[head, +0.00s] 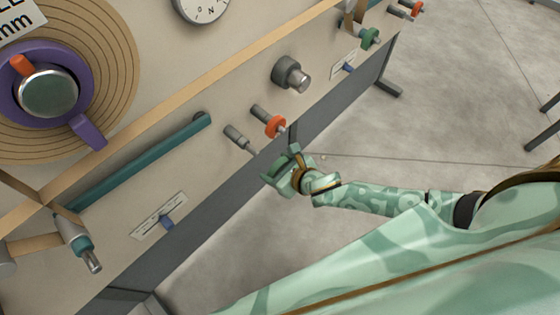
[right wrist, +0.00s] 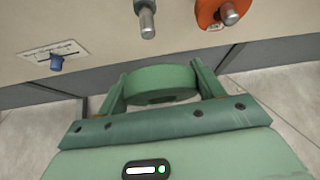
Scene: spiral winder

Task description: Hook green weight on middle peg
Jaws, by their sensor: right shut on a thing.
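My right gripper (head: 281,169) is shut on a green ring-shaped weight (right wrist: 162,84). In the right wrist view the ring sits between the two fingers, its opening partly visible. In the head view my gripper largely hides it, in front of the machine's lower edge. A bare grey peg (head: 238,138) sticks out of the panel just above and left of my gripper. It also shows in the right wrist view (right wrist: 146,20), ahead of the weight and apart from it. My left gripper is not in view.
An orange weight (head: 275,126) hangs on the neighbouring peg, close to the bare one. A grey knob (head: 291,75), a teal bar (head: 140,165) and a blue switch (head: 168,222) stand out from the panel. The floor (head: 330,125) beside the machine is clear.

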